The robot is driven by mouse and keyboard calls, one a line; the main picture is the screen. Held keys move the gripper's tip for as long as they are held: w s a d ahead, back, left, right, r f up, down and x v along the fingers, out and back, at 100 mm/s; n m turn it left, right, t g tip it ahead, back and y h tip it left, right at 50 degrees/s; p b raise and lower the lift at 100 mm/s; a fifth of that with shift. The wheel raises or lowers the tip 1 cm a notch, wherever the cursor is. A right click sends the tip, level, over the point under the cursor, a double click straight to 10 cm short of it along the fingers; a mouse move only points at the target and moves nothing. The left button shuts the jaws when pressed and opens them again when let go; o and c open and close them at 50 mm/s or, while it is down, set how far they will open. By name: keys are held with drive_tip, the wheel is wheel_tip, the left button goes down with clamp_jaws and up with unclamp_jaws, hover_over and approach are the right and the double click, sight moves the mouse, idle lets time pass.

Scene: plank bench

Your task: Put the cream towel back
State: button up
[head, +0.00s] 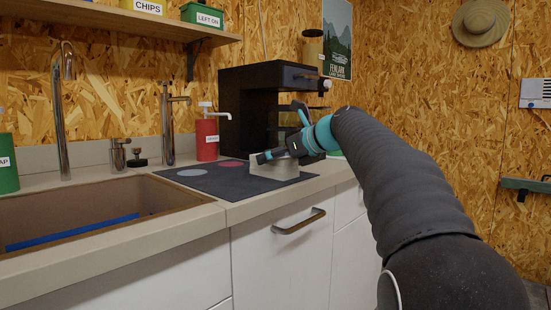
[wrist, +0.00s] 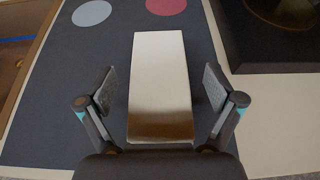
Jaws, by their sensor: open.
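A cream, block-shaped thing (wrist: 158,70), which looks like the folded cream towel, lies on the dark mat (wrist: 62,75) with a grey and a red circle. In the head view the cream towel (head: 281,170) sits near the mat's right end, in front of the black coffee machine. My gripper (wrist: 160,88) is open, with one finger on each side of the towel and a visible gap at both. In the head view my gripper (head: 280,152) is just above the towel, partly hiding it.
The black coffee machine (head: 246,112) stands close behind my gripper. A red pump bottle (head: 207,138) is at the mat's back left. The sink (head: 165,206), with a blue strip inside, is left. A drawer handle (head: 299,223) juts out below the counter.

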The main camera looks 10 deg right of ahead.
drive_tip(key=p+v, duration=0.1)
drive_tip(key=v, duration=1)
drive_tip(key=shift+s+d, duration=0.2)
drive_tip(key=shift+s, duration=0.1)
drive_tip(key=shift+r, duration=0.1)
drive_tip(key=s+a+f+n, duration=0.1)
drive_tip(key=s+f+n, duration=0.1)
drive_tip(key=f, duration=0.1)
drive_tip(key=s+a+f+n+g+h, duration=0.1)
drive_tip(key=s+a+f+n, duration=0.1)
drive_tip(key=s, duration=0.1)
drive_tip(key=s+a+f+n+g+h, duration=0.1)
drive_tip(key=s+a+f+n, duration=0.1)
drive_tip(key=f, duration=0.1)
drive_tip(key=shift+s+a+f+n, duration=0.2)
drive_tip(key=shift+f+n, duration=0.15)
drive_tip(key=shift+n, duration=0.05)
drive_tip(key=s+a+f+n+g+h, duration=0.1)
drive_tip(key=s+f+n+g+h, duration=0.2)
drive_tip(key=s+f+n, duration=1.9)
wheel_tip(320, 180, down, 5)
drive_tip(key=s+h, duration=0.2)
drive_tip(key=shift+h, duration=0.4)
drive_tip(key=shift+c, duration=0.3)
